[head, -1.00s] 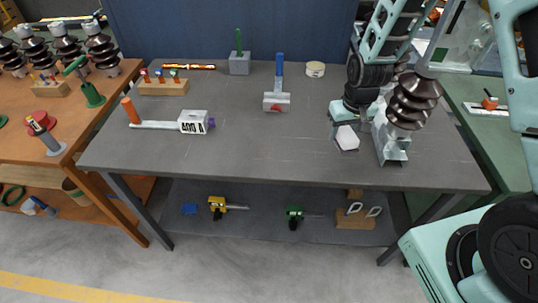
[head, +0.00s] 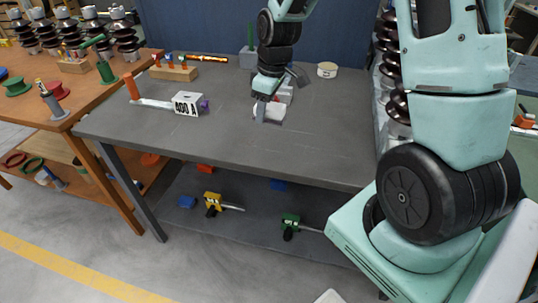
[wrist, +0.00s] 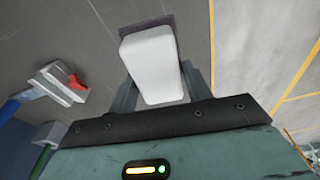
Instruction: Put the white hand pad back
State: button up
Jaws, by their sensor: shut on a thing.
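The white hand pad (wrist: 155,65) is a rounded white block with a dark purple-grey edge along its far end. In the wrist view it sits between the two fingers of my gripper (wrist: 158,88), which is shut on it. In the head view my gripper (head: 266,104) points down over the middle of the grey table (head: 230,135), with the pad (head: 274,113) at its tips. I cannot tell whether the pad touches the tabletop. My fingers hide part of the pad in the head view.
A blue-handled tool (wrist: 57,86) with a pale head and a red part lies close by. The table's front middle is clear.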

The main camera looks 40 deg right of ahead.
aim_at(266, 143)
jog(key=shift+s+d+f+n, duration=0.1)
jog(key=shift+d+f+n, duration=0.1)
jog(key=shift+n, duration=0.1)
notch_tip(266, 143, down, 9)
jog(key=shift+f+p, duration=0.1)
jog(key=shift+p, duration=0.25)
jog(key=shift+f, duration=0.1)
jog(key=o, duration=1.3)
